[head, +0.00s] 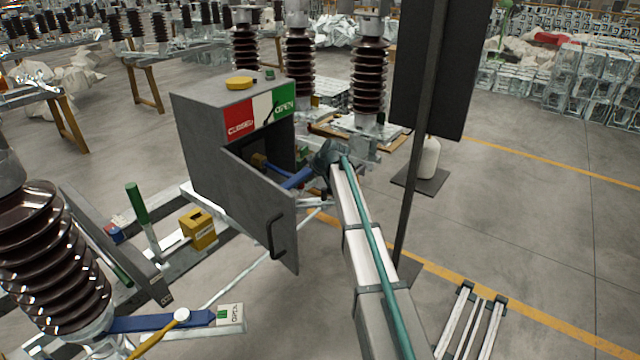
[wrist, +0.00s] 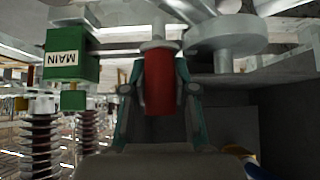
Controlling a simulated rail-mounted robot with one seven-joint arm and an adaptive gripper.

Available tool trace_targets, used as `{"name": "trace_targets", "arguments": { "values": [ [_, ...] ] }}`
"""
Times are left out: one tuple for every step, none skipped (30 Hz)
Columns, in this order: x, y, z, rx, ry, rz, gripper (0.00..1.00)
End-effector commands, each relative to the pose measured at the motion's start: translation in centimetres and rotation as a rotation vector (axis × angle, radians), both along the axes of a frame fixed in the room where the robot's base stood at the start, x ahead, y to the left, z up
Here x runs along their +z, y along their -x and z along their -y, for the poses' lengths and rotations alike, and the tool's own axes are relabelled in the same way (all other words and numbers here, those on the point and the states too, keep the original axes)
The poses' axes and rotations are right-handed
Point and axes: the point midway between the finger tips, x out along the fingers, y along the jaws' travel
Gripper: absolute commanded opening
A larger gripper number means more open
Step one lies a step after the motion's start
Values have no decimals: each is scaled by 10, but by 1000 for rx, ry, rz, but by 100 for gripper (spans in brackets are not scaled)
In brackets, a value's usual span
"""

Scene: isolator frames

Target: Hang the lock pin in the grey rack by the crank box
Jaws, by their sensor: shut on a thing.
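In the wrist view my gripper (wrist: 160,100) is shut on a red cylinder (wrist: 160,78), which looks like the lock pin's grip. A pale metal part (wrist: 157,47) adjoins its upper end; I cannot tell whether they are joined. In the head view my gripper (head: 328,156) is at the right side of the grey crank box (head: 205,135), behind its open door (head: 262,205). The pin is not clear there. I cannot single out the grey rack with certainty.
A blue lever (head: 298,178) shows near the gripper. A green block marked MAIN (wrist: 72,55) is upside down at the wrist view's left. A dark panel on a post (head: 432,70) stands right of my arm. Brown insulators (head: 300,65) rise behind the box.

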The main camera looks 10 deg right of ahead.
Motion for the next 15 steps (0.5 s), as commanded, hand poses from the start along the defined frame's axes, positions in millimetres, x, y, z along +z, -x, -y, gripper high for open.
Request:
{"name": "trace_targets", "arguments": {
  "values": [
    [1, -1, 6, -7, 0, 0, 0],
    [1, -2, 11, -11, 0, 0, 0],
    [2, -6, 18, -19, 0, 0, 0],
    [3, -10, 25, -27, 0, 0, 0],
    [4, -14, 33, -35, 0, 0, 0],
    [5, -24, 45, -45, -2, -1, 0],
    [6, -30, 54, -55, -2, -1, 0],
    [7, -40, 65, -63, -5, -2, 0],
    [9, -51, 80, -75, -7, -3, 0],
    [10, -61, 92, -80, -9, -4, 0],
    [11, -70, 105, -87, -10, -5, 0],
    [13, -83, 120, -91, -13, -6, 0],
    [14, -92, 133, -95, -14, -8, 0],
    [15, -101, 144, -94, -14, -9, 0],
    [16, -112, 159, -96, -14, -9, 0]
  ]
}}
